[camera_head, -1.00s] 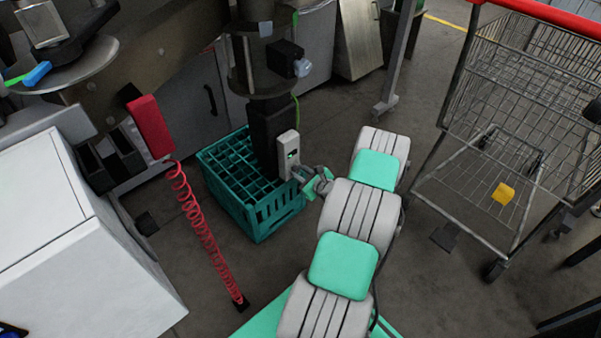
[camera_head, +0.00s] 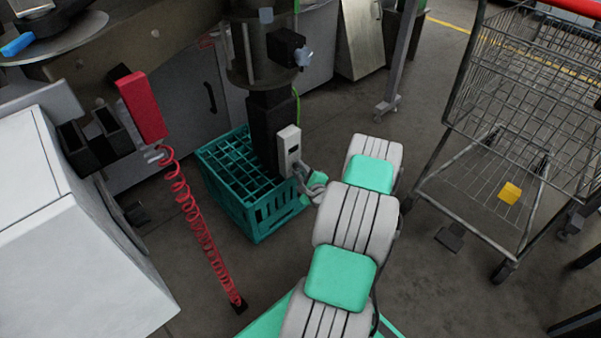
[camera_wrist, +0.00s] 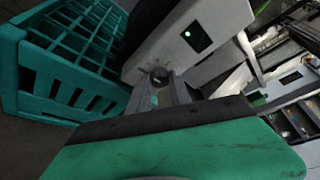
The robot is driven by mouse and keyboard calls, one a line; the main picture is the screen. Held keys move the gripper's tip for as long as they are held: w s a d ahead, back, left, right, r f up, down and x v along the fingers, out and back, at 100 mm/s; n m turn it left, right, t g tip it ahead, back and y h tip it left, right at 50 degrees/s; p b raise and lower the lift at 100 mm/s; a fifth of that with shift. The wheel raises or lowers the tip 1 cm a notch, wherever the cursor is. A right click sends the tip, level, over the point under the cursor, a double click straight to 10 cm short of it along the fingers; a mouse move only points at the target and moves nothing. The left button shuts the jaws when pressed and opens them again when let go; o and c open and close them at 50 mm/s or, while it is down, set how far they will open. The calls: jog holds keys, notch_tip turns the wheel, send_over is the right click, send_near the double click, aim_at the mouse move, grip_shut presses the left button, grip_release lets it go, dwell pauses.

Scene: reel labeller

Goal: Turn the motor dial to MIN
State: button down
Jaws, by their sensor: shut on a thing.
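The motor control box (camera_head: 289,149) is a small pale grey box on the dark column, above the teal crate. In the wrist view the box (camera_wrist: 205,22) has a small dark screen (camera_wrist: 196,38) with a green mark. A small round dial (camera_wrist: 159,75) sits low on its face. My gripper (camera_head: 299,170) reaches the box's lower part from the right. In the wrist view my gripper (camera_wrist: 160,80) has its two fingers on either side of the dial, shut on it. The fingertips hide part of the dial, and I cannot read its markings or setting.
The teal crate (camera_head: 262,214) stands just below and left of the box. A red coiled cord (camera_head: 190,205) hangs at left beside a white cabinet (camera_head: 75,265). A wire cart (camera_head: 475,190) stands at right. Bare floor lies between the cart and my arm.

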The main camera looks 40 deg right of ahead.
dwell(0.4)
jog(key=c, duration=1.2)
grip_release()
jog(key=shift+o, duration=0.2)
jog(key=p+v, duration=0.2)
jog(key=v, duration=0.5)
jog(key=shift+s, duration=0.3)
jog(key=shift+a+r, duration=0.1)
jog(key=shift+a, duration=0.05)
